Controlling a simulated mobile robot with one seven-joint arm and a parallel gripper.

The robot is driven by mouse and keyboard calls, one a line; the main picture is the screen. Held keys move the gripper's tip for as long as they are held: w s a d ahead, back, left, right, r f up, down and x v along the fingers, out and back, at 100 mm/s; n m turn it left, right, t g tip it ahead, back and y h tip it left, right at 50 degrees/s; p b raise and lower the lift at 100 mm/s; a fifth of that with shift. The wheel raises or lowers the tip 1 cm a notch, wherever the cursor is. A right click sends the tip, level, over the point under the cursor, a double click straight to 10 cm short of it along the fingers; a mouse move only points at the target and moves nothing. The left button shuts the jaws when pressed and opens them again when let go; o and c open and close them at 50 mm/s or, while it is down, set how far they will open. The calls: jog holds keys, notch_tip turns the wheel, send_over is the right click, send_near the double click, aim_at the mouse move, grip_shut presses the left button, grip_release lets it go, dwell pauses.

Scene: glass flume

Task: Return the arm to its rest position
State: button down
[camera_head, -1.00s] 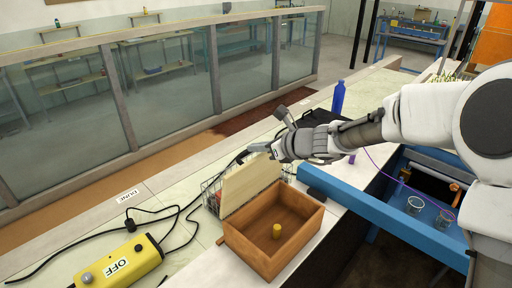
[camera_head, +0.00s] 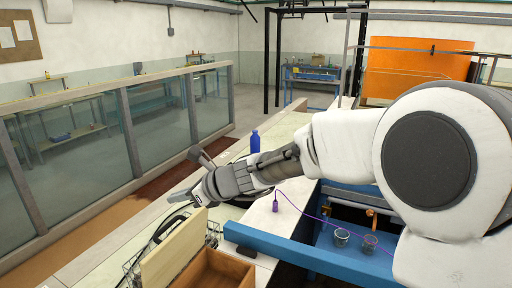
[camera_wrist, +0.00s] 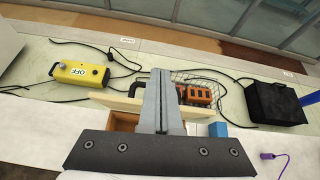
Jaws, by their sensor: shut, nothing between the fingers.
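My white and grey arm (camera_head: 345,140) reaches from the right side of the head view out over the bench. My gripper (camera_head: 180,196) is at its left end, just above the raised pale lid of a wooden box (camera_head: 215,270). In the wrist view my gripper (camera_wrist: 161,95) has its two grey fingers together, with nothing seen between them. The lid (camera_wrist: 115,101) shows on both sides of the fingers. I cannot tell whether they touch it. The fingers and the dark bracket hide most of the box in the wrist view.
A wire basket (camera_wrist: 205,80) holds orange items. A yellow control box (camera_wrist: 79,73) with cables, a black case (camera_wrist: 274,103) and a blue bottle (camera_head: 255,141) are on the bench. A blue beam (camera_head: 290,248) runs along the right. Glass panels (camera_head: 155,115) stand behind.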

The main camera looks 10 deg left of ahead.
jog(key=s+d+f+n+h+b, duration=0.2)
jog(key=s+d+n+h, duration=0.2)
jog(key=s+d+n, duration=0.3)
jog(key=s+d+f+n+t+h+b, duration=0.1)
jog(key=s+d+n, duration=0.6)
jog(key=d, duration=1.1)
jog(key=s+d+f+n+h+b, duration=0.3)
jog(key=s+d+n+h, duration=0.3)
jog(key=s+d, duration=0.3)
jog(key=d+b, duration=0.1)
jog(key=d, duration=0.3)
jog(key=shift+d+f+n+t+h, duration=0.15)
jog(key=shift+f+n+t+h, duration=0.15)
jog(key=shift+f+n, duration=0.1)
